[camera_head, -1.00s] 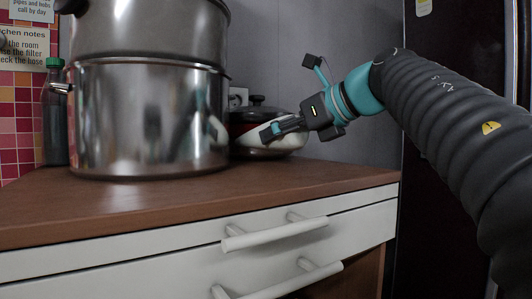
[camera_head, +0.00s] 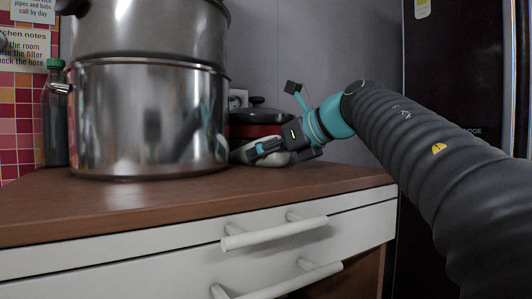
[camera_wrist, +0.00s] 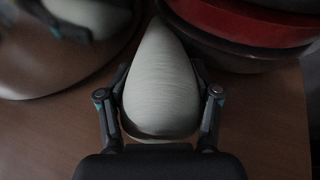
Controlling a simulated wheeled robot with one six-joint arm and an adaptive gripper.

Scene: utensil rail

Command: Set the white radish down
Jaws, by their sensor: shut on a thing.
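The white radish (camera_wrist: 162,85) is large and pale, and its tapered end points away from my wrist in the wrist view. My gripper (camera_wrist: 161,110) is shut on it, with one finger on each side of its thick end. In the head view, my gripper (camera_head: 254,152) is just right of the steel pot, low over the wooden counter (camera_head: 300,181). Only part of the radish (camera_head: 238,154) shows there, beside the fingers. I cannot tell whether its underside touches the counter.
A tall stacked steel pot (camera_head: 150,120) stands close on the left. A dark red lidded pot (camera_head: 258,119) is right behind the radish. A green-capped bottle (camera_head: 55,115) stands at the far left. The counter's front right part is clear.

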